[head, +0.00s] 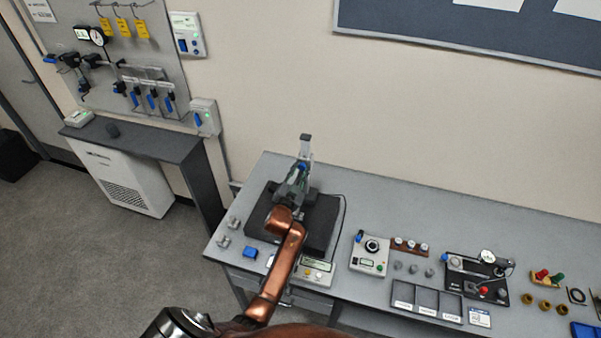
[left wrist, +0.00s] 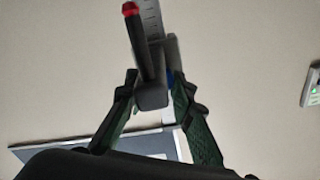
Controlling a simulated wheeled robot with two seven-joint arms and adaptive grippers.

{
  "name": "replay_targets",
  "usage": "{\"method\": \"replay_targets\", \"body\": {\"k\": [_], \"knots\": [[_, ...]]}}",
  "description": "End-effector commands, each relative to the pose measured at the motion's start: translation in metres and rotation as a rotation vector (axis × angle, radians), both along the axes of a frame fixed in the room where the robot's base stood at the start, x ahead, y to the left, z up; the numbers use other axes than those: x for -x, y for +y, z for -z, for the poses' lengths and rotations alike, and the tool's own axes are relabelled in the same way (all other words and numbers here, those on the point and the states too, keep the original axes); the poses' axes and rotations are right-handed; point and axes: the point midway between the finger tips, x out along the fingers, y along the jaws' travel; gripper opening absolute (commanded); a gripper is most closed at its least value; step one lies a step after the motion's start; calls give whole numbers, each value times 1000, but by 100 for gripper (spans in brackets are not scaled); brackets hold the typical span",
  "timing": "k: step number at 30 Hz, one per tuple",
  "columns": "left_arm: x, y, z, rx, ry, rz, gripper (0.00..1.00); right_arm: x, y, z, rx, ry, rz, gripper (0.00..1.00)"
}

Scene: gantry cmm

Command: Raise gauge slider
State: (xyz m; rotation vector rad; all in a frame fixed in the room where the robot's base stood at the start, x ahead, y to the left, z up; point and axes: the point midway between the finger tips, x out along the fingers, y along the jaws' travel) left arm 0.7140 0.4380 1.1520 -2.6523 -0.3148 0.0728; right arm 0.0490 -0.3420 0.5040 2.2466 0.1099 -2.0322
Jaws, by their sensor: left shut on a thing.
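The height gauge (head: 305,143) stands upright on a dark surface plate (head: 322,228) on the bench. Its graduated column also shows in the left wrist view (left wrist: 152,22). My left gripper (head: 297,182) is at the gauge and hides its lower part. In the left wrist view, my left gripper's fingers (left wrist: 154,98) are on both sides of the gauge slider (left wrist: 151,96), a grey block, and are shut on it. A dark rod with a red tip (left wrist: 130,8) shows in front of the column. My right gripper is not in view.
A digital readout box (head: 317,270) is at the bench's front edge, and a cable runs beside the plate. A control box (head: 370,253) and several small fixtures stand to the right. The wall is behind the bench. A side table (head: 140,138) is at the left.

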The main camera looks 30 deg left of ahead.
Motion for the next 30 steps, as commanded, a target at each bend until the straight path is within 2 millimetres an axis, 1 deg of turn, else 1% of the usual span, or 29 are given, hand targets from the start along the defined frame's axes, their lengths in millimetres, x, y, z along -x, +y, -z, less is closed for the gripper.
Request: {"method": "replay_targets", "body": {"k": [1, 10, 11, 18, 26, 30], "knots": [[0, -1, -7, -2, -4, 2, 0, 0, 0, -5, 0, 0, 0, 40], [0, -1, -4, 0, 0, 1, 0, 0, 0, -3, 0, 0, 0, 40], [0, -1, -3, 0, 0, 1, 23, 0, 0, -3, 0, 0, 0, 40], [0, 0, -3, 0, 1, 0, 40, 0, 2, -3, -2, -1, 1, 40], [0, 0, -2, 1, 2, 0, 40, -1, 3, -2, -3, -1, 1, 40], [9, -2, -1, 1, 3, 0, 40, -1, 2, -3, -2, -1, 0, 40]]}}
